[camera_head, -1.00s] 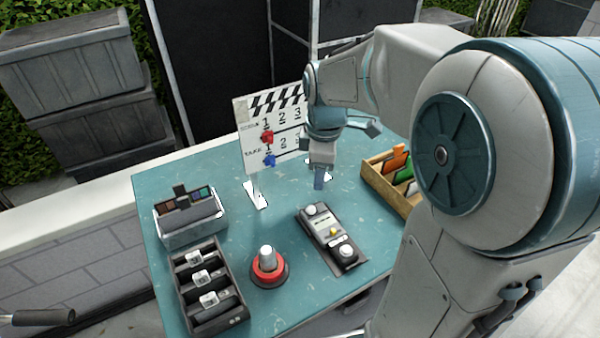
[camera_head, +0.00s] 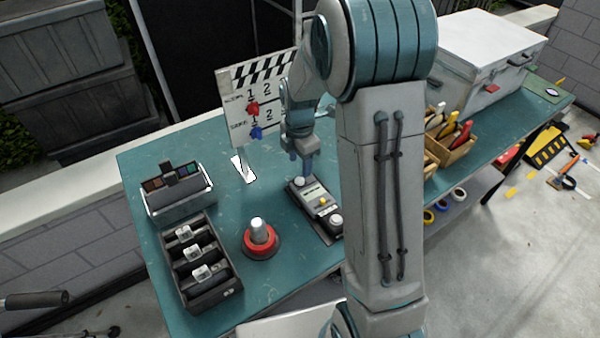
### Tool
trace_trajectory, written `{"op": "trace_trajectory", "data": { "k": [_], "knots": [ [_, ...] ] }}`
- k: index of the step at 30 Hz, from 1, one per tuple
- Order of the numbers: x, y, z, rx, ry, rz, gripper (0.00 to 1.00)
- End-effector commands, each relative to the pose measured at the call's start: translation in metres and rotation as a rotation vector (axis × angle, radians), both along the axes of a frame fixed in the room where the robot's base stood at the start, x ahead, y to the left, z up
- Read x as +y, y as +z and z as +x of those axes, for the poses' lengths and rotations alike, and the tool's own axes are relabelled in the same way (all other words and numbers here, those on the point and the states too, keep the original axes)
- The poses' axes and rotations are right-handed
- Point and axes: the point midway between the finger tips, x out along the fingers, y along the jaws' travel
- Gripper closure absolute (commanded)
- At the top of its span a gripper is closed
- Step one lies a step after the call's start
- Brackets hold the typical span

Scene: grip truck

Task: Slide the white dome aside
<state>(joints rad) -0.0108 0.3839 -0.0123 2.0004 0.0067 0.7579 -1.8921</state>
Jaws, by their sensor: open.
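A dark handheld device (camera_head: 323,212) with a pale face, small display and yellow button lies on the teal table. A small white dome (camera_head: 300,182) sits at its far end, and a second whitish rounded knob (camera_head: 336,219) at its near end. I cannot tell which one the task means. My gripper (camera_head: 306,172) points down just above the far end of the device, close to the far dome. It is open with nothing visibly held. Its fingers overlap in this view, so contact with the dome cannot be told.
A clapperboard (camera_head: 240,108) with red and blue pieces stands behind my gripper. A red-based white cylinder (camera_head: 261,238), a black slotted tray (camera_head: 208,272) and a grey box (camera_head: 177,205) are to the left. My arm hides table to the right, before a wooden organizer (camera_head: 460,150).

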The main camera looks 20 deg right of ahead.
Motion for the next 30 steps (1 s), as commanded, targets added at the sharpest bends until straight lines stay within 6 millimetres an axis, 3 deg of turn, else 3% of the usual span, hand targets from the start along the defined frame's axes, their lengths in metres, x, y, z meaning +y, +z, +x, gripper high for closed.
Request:
{"op": "trace_trajectory", "data": {
  "k": [3,9,22,23,27,28,30],
  "knots": [
    [0.0,-0.023,-0.001,0.005,-0.001,0.0,0.5],
    [0.0,-0.049,0.0,0.001,-0.001,0.0,0.5],
    [0.0,-0.058,0.0,-0.001,-0.002,0.0,0.5],
    [0.0,-0.058,0.0,-0.001,-0.002,0.0,0.56],
    [0.0,-0.058,0.0,-0.001,-0.002,0.0,0.94],
    [0.0,-0.058,0.0,-0.001,-0.002,0.0,1.0],
    [0.0,-0.058,0.0,-0.001,-0.002,0.0,1.0]
  ]
}}
